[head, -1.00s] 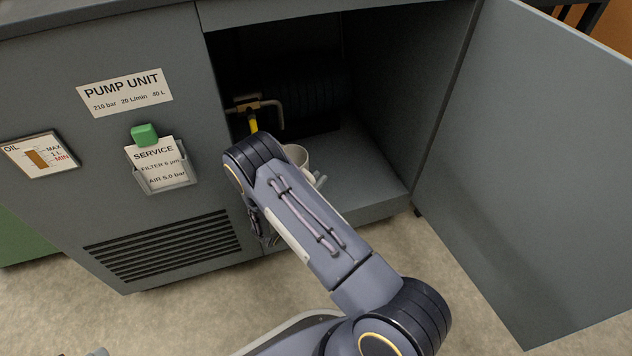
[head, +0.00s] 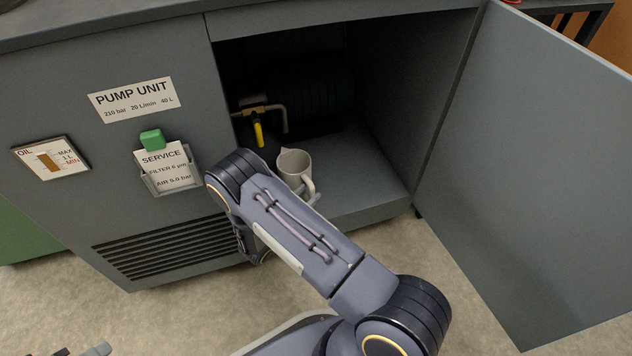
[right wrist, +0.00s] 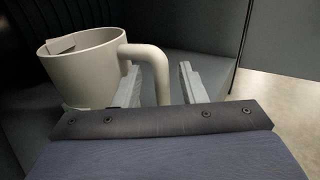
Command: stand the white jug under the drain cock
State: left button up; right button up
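The white jug (head: 293,165) stands upright on the cabinet floor, its handle towards the front right. In the head view it appears below and slightly right of the bent pipe end of the drain cock (head: 284,121), which has a yellow lever (head: 259,134) hanging down. I cannot tell whether the mouth is exactly beneath it. In the right wrist view the jug (right wrist: 85,75) is close, and my right gripper (right wrist: 162,84) is open, its fingers either side of the handle with gaps visible. My arm hides most of that gripper in the head view. Part of my left gripper (head: 98,350) shows at the bottom edge.
The open cabinet door (head: 530,170) stands to the right. The cabinet floor (head: 355,180) is clear right of the jug. A dark ribbed cylinder (head: 325,95) lies behind. The front panel carries an oil gauge (head: 50,158) and a service card holder (head: 170,180).

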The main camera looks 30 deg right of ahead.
jog(key=p+v, duration=0.1)
jog(key=v, duration=0.5)
jog(key=shift+a, duration=0.15)
dwell(0.3)
